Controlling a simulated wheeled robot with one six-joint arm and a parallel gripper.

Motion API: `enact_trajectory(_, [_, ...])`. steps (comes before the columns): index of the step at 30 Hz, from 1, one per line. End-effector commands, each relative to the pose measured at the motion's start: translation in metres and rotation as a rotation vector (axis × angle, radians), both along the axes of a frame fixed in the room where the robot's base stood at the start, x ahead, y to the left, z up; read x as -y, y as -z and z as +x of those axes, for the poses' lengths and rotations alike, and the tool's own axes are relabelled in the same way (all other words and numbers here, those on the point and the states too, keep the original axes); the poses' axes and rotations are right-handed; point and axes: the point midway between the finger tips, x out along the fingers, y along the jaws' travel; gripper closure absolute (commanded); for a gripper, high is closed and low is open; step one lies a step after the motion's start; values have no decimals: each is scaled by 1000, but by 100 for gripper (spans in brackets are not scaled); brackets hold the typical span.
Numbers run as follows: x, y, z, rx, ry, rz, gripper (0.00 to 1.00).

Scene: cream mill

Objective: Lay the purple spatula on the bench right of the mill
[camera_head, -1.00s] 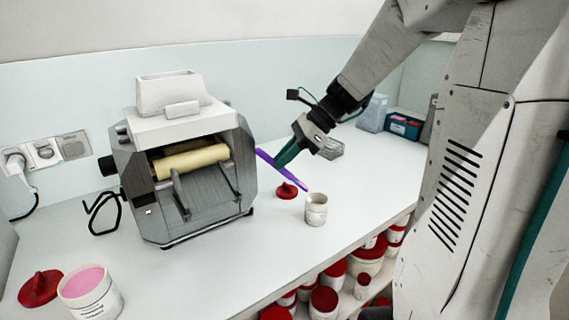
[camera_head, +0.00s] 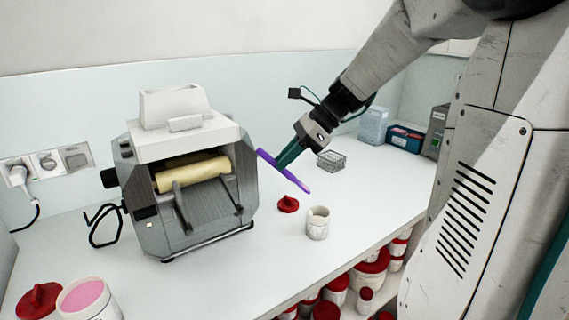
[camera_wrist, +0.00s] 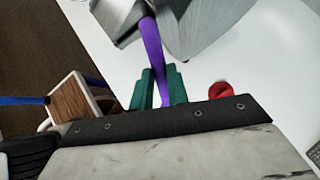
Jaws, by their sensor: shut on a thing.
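The purple spatula (camera_head: 286,172) is held in my gripper (camera_head: 283,162), which is shut on it. It slants down to the right, above the bench (camera_head: 262,258) and just right of the mill (camera_head: 190,184). In the wrist view the spatula (camera_wrist: 152,55) runs up from between the green fingers of my gripper (camera_wrist: 160,88), and its far end overlaps the mill's metal body (camera_wrist: 200,25). The mill has a white hopper on top and a cream roller in front. In the head view a gap shows between the spatula's lower end and the bench top.
A red lid (camera_head: 288,204) and an open white jar (camera_head: 317,223) stand on the bench below the spatula. A jar of pink cream (camera_head: 88,300) and another red lid (camera_head: 40,300) are front left. Red-lidded jars fill the shelf below.

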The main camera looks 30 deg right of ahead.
Motion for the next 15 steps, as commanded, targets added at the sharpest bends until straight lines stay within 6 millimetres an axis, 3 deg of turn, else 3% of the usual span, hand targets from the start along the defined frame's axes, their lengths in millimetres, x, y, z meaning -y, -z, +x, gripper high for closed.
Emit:
enact_trajectory(11, [4,-2,-1,-29,8,-75,100])
enact_trajectory(13, [11,-2,-7,-54,28,-130,100])
enact_trajectory(15, [23,10,-22,-84,44,-185,100])
